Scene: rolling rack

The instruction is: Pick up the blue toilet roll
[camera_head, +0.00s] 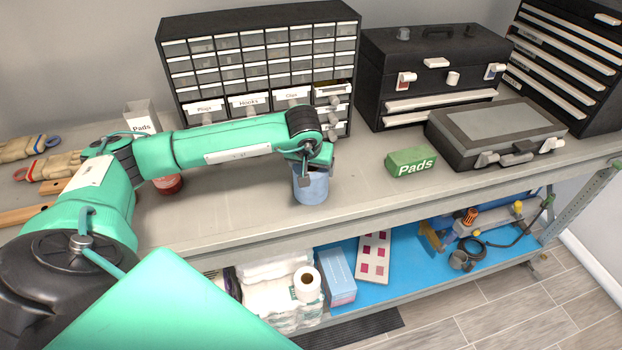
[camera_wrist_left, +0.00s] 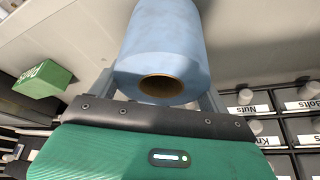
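The blue toilet roll (camera_head: 311,188) stands upright on the grey workbench (camera_head: 240,215), near its front edge. In the left wrist view the roll (camera_wrist_left: 163,45) fills the top middle, its brown cardboard core facing the camera. My left gripper (camera_head: 308,165) is at the top of the roll, pointing down. In the wrist view its grey fingers lie on either side of the roll, close to it. I cannot tell whether they touch it. Its fingertips are largely hidden in the head view. My right gripper is not in view.
A drawer cabinet (camera_head: 257,50) stands behind the roll, with black toolboxes (camera_head: 425,50) to its right. A green Pads box (camera_head: 410,161) is right of the roll and a red item (camera_head: 168,184) left. The lower shelf (camera_head: 400,262) holds white rolls (camera_head: 307,284) and tools.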

